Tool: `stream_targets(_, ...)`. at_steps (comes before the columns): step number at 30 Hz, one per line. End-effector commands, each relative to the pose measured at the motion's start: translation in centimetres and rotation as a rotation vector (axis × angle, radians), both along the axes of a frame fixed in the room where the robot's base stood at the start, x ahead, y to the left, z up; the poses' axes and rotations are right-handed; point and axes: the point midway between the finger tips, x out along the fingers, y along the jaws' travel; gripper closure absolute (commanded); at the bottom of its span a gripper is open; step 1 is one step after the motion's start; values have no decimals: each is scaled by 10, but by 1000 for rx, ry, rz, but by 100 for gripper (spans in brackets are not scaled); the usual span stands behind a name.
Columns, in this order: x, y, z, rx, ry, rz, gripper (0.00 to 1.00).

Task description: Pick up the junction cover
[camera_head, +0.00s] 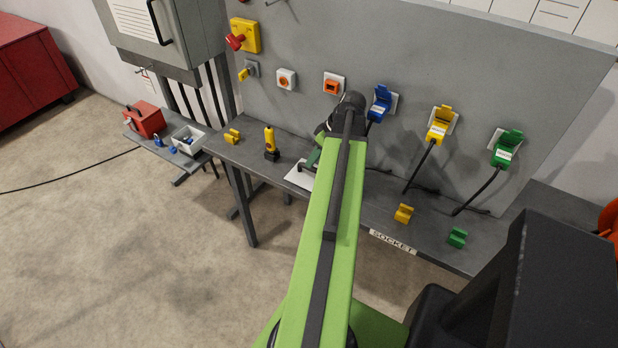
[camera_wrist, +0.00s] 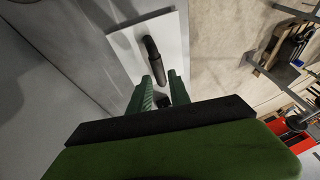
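The junction cover looks to be a white flat plate (camera_head: 297,177) lying on the grey bench, partly hidden by my arm in the head view. In the wrist view the white plate (camera_wrist: 174,42) carries a dark bar-shaped handle (camera_wrist: 153,55). My gripper (camera_wrist: 160,78) has green fingers set apart, with the near end of the handle showing between or just beyond their tips. I cannot tell if they touch it. In the head view my gripper (camera_head: 312,160) is over the plate, mostly hidden by my arm.
A yellow-and-black tool (camera_head: 270,143) stands left of the plate, with a yellow clip (camera_head: 232,136) beyond it. Blue (camera_head: 380,104), yellow (camera_head: 438,126) and green (camera_head: 507,149) plugs with cables sit on the wall panel. Yellow (camera_head: 403,214) and green (camera_head: 457,237) pieces lie right.

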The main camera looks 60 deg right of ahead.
Motion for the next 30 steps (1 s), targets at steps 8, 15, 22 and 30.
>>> stream_targets(8,13,6,-45,0,0,1,77)
stream_targets(15,18,8,-46,0,1,1,77)
stream_targets(22,18,8,-46,0,1,1,100)
stream_targets(30,18,8,-46,1,1,1,100)
